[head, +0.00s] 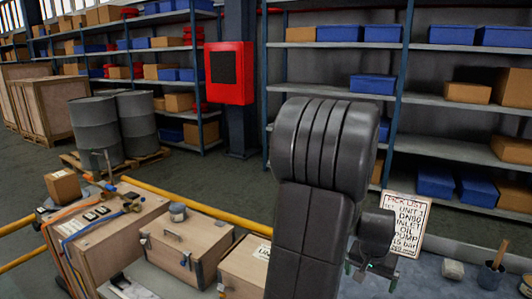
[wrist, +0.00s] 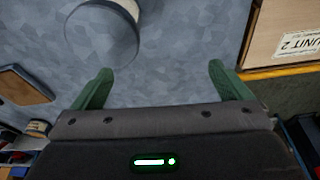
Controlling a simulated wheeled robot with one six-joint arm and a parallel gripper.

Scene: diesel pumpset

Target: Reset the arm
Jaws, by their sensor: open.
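My arm rises in the middle of the head view, bent over at a dark, ribbed joint. My gripper (head: 371,272) hangs at the lower right of it, low in the picture, partly cut off from clear sight by its own dark wrist. In the wrist view my gripper (wrist: 163,84) shows two green fingers set wide apart. It is open, and nothing is between the fingers. Below it lies a mottled blue-grey surface (wrist: 180,45). A pale round object (wrist: 101,30) stands on that surface beyond the left finger, apart from it.
A wooden box labelled UNIT 2 (wrist: 292,30) is right of the fingers. In the head view a pick list sign (head: 408,226) stands beside my gripper. Wooden cases (head: 180,245) and a yellow rail (head: 190,206) lie left. Shelves (head: 455,150) line the back.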

